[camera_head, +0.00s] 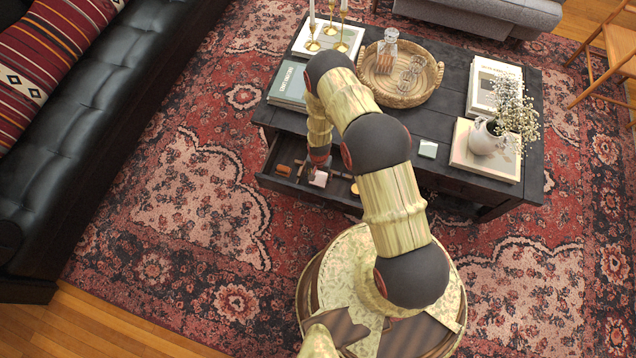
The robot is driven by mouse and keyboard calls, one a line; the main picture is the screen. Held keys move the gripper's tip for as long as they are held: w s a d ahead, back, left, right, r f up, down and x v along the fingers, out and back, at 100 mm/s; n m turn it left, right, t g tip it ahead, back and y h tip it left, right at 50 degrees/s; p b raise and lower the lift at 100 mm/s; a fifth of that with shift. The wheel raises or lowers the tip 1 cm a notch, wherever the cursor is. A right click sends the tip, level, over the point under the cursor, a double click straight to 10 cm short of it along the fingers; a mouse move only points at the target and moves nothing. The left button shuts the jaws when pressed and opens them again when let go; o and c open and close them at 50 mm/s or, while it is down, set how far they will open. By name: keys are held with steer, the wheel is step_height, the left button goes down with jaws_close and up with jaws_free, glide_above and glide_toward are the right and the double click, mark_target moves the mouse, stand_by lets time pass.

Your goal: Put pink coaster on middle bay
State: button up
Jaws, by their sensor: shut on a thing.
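My gripper (313,174) points down into the open drawer (272,187) in the front of the dark coffee table. It is shut on the pale pink coaster (320,179), which shows beside the fingers around the drawer's middle part. My fingers are small and partly hidden. I cannot tell whether the coaster touches the drawer floor. The middle bay's dividers are hard to make out, and my arm hides part of the drawer's right side.
In the drawer, an orange-brown item (284,170) lies left and a yellowish round item (355,189) right. The tabletop holds books (288,84), a woven tray (400,92), a pale green square piece (428,149) and a white vase (486,137). A black sofa (95,125) stands left.

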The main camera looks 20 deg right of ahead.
mark_target(319, 178)
steer(key=shift+f+b, duration=0.7)
steer(key=shift+f, duration=1.55)
steer(key=shift+f, duration=0.1)
steer(key=shift+f, duration=0.1)
steer(key=o, duration=1.3)
